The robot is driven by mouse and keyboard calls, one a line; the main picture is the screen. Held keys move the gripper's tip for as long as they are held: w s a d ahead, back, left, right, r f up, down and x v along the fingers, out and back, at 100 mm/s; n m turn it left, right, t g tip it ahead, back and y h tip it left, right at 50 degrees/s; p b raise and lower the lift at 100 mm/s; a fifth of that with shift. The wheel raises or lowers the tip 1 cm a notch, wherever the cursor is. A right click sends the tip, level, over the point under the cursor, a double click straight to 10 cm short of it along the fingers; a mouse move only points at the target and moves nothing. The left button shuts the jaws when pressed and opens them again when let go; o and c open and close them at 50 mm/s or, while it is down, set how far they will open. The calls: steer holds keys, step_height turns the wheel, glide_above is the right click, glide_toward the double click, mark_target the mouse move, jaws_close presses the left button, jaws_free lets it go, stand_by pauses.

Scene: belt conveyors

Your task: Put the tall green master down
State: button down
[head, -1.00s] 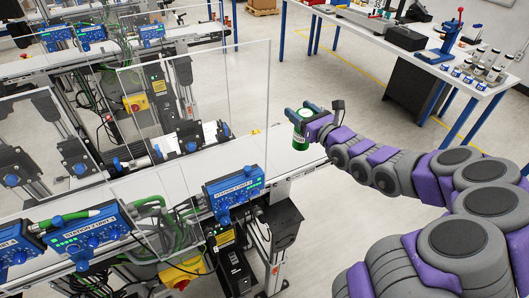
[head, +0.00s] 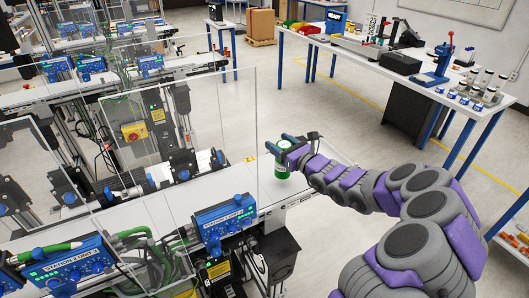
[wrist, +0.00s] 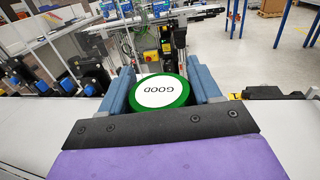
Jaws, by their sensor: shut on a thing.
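The tall green master is a green cylinder with a white label (head: 282,170). In the head view it stands upright at the right end of the white conveyor belt (head: 225,183). In the wrist view its round white top with a green rim reads "GOOD" (wrist: 161,92). My gripper (head: 277,146) is shut on the master near its top, with one blue finger on each side (wrist: 163,88). The master's base is at or just above the belt; I cannot tell whether it touches.
A clear guard panel (head: 180,125) stands left of the gripper. The blue Station 2 Unit 1 control box (head: 225,216) is at the belt's near edge. A white table (head: 400,72) with jars and tools stands at the back right. The belt around the master is clear.

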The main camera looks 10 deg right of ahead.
steer(key=w+a+f+b, duration=0.1)
steer(key=w+a+f, duration=0.2)
steer(key=a+f, duration=0.1)
steer(key=shift+w+b, duration=0.15)
steer(key=shift+b, duration=0.25)
steer(key=c, duration=0.6)
jaws_free()
steer(key=shift+a+f, duration=0.1)
steer(key=shift+a, duration=0.2)
steer(key=o, duration=0.4)
steer(key=shift+a, duration=0.35)
steer(key=v, duration=0.4)
steer(key=p+v, duration=0.1)
steer(key=v, duration=0.7)
steer(key=shift+d+p, duration=0.3)
steer(key=shift+d, duration=0.15)
